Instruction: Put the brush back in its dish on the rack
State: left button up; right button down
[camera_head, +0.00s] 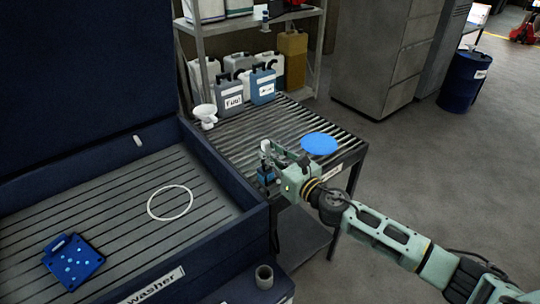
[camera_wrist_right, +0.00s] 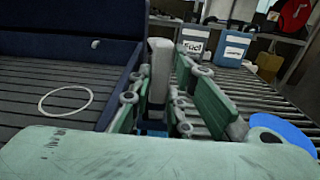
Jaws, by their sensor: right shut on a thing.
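My right gripper (camera_head: 274,161) is shut on the brush (camera_wrist_right: 160,70), over the left edge of the roller rack near the washer's corner. In the right wrist view, the brush's pale grey handle stands upright between the fingers (camera_wrist_right: 165,100), with some blue showing below. In the head view, the pale top of the brush (camera_head: 266,146) shows above the fingers and a blue part below them. A flat, round blue dish (camera_head: 319,143) lies on the roller rack (camera_head: 270,125), right of the gripper and apart from the brush. It also shows in the right wrist view (camera_wrist_right: 285,130). My left gripper is out of view.
The washer (camera_head: 205,150) stands left, with a raised wall. A white ring (camera_head: 170,203) and a blue plate (camera_head: 73,262) lie in it. A white funnel (camera_head: 205,114) and labelled jugs (camera_head: 232,98) stand on the rack's far side. The rollers around the dish are clear.

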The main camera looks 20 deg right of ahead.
jog(key=c, duration=1.6)
grip_release()
jog(key=shift+c, duration=0.2)
jog(key=shift+r+p, duration=0.5)
jog(key=shift+r, duration=0.05)
jog(key=shift+s+d, duration=0.1)
jog(key=shift+s, duration=0.15)
jog(key=b+v, duration=0.3)
jog(key=v, duration=0.8)
jog(key=shift+s, duration=0.25)
jog(key=shift+r, duration=0.1)
